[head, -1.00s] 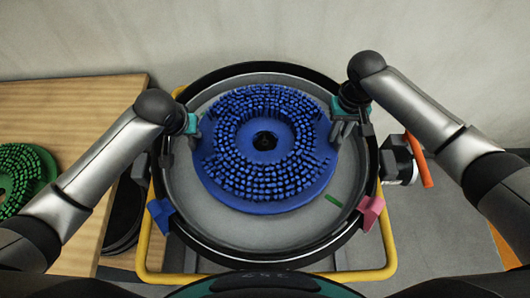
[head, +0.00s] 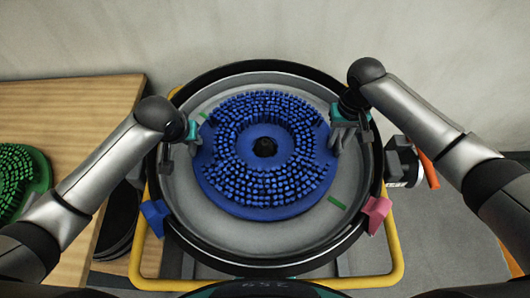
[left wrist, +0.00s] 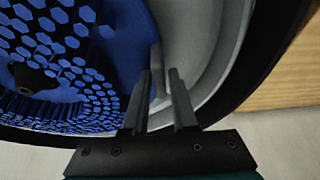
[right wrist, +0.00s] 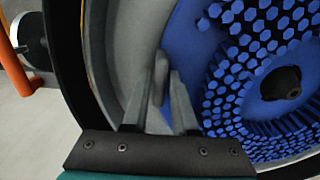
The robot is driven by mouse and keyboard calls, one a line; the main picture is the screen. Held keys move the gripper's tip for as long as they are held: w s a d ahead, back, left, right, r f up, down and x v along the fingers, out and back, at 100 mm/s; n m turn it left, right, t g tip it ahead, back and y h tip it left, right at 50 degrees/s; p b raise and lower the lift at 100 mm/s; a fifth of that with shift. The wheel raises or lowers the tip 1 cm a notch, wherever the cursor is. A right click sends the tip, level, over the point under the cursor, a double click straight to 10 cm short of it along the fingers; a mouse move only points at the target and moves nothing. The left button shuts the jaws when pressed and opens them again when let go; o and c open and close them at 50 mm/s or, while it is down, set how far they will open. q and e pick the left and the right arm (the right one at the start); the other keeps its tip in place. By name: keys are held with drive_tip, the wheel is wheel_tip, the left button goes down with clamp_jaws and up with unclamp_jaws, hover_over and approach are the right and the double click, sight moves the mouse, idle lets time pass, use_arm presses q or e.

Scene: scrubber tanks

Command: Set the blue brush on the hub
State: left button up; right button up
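The blue brush (head: 283,209) is a round disc with bristle blocks facing up, inside a round grey pan (head: 300,232). A dark hub (head: 264,147) shows through its middle hole. I cannot tell whether the brush rests on it. My left gripper (head: 195,140) is at the brush's left edge. In the left wrist view its fingers (left wrist: 159,85) are closed around a grey tab (left wrist: 157,68). My right gripper (head: 340,137) is at the right edge. Its fingers (right wrist: 160,88) close around another grey tab (right wrist: 158,75). The brush's underside is hidden.
A green brush (head: 20,180) lies on a wooden table (head: 85,105) at left. The pan has a black rim (head: 375,205), blue (head: 154,216) and pink (head: 375,213) blocks, and green marks (head: 336,202). A yellow tube frame (head: 395,255) surrounds it.

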use_arm(q)
drive_tip(key=shift+o, duration=1.4)
use_arm(e)
drive_tip(key=shift+o, duration=1.4)
drive_tip(key=shift+r, duration=0.1)
use_arm(q)
drive_tip(key=v, duration=1.2)
use_arm(e)
wheel_tip(320, 180, up, 12)
use_arm(q)
drive_tip(key=shift+r, duration=0.15)
